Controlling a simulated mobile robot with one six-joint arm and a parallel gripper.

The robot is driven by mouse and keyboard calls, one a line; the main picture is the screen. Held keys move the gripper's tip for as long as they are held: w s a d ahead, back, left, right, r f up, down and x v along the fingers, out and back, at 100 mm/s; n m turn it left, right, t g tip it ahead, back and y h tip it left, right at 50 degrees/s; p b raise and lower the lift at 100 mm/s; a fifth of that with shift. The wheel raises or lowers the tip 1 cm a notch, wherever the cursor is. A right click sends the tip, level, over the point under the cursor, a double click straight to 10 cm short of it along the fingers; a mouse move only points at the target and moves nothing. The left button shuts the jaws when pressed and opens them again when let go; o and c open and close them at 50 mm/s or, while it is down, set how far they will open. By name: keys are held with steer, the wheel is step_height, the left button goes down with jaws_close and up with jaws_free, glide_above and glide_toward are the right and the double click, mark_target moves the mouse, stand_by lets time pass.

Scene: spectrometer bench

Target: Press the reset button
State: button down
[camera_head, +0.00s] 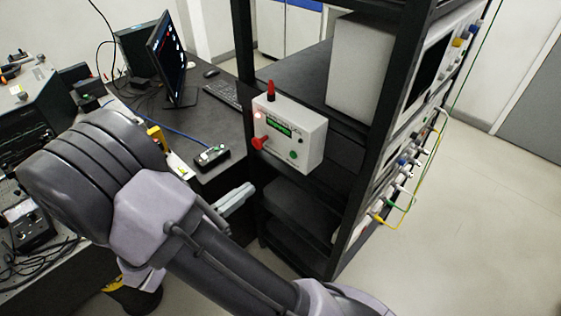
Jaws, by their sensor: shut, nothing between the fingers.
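A white control box (312,148) is mounted on the black rack, facing left toward the front of the picture. It has a green display (279,126), a red lamp (271,90) on top, a lit reddish light (258,115), a red knob or button (260,142) and a small green button (293,154). The labels are too small to read, so I cannot tell which one is the reset button. My gripper (246,191) is shut and empty. In the picture it sits below and left of the box, apart from it. My arm hides part of the gripper's base.
The black rack (245,45) carries a large grey case (352,75) and instruments with coloured cables on its right side. A monitor (166,58), keyboard (222,94) and small black device (211,157) are on the dark bench. Open floor (470,220) lies right.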

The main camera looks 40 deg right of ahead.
mark_target(292, 155)
steer(key=d+b, duration=0.1)
steer(key=d, duration=0.3)
steer(key=d+b, duration=0.1)
steer(key=d, duration=0.3)
steer(key=w+d+b, duration=0.1)
steer(key=d+b, duration=0.1)
steer(key=d, duration=0.2)
steer(key=shift+d+f, duration=0.1)
steer(key=shift+d, duration=0.7)
